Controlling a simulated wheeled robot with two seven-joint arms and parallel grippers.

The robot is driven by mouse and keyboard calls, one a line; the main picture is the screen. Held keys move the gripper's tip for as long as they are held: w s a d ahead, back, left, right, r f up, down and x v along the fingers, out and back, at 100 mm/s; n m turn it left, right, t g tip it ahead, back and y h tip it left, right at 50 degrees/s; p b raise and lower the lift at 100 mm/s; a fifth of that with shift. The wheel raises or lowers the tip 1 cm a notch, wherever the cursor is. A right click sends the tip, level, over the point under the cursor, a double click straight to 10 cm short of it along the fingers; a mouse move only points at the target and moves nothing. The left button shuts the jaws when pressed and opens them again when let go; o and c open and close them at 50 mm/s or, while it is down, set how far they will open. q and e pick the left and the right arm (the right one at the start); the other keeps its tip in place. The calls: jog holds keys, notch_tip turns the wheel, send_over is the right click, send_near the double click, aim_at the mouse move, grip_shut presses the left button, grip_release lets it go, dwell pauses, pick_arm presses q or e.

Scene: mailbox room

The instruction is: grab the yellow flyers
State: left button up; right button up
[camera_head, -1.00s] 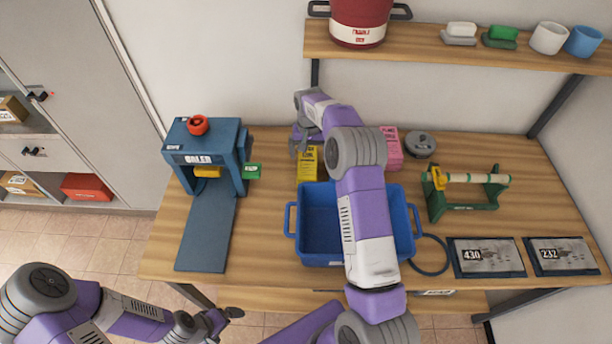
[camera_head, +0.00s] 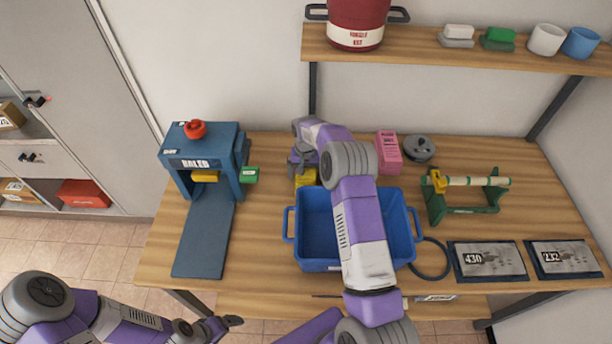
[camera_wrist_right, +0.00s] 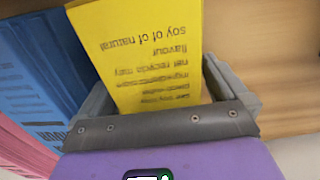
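The yellow flyers (camera_head: 305,178) stand upright on the table behind the blue bin, partly hidden by my right gripper. In the right wrist view the printed yellow stack (camera_wrist_right: 145,50) lies between the two fingers. My right gripper (camera_head: 303,160) is over the top of the stack; it also shows in the right wrist view (camera_wrist_right: 160,92). A thin gap shows by the right finger, so it looks open around the flyers. My left gripper (camera_head: 222,325) is low at the front left, away from the table; its finger opening is unclear.
A blue stack (camera_wrist_right: 45,65) and pink flyers (camera_head: 388,152) stand beside the yellow ones. The blue bin (camera_head: 300,266) is in front, under my right arm. A blue press (camera_head: 203,160) is at left, a green holder (camera_head: 465,208) at right.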

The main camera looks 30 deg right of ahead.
jog(key=c, duration=1.3)
jog(key=shift+o, duration=0.2)
jog(key=shift+r, duration=0.1)
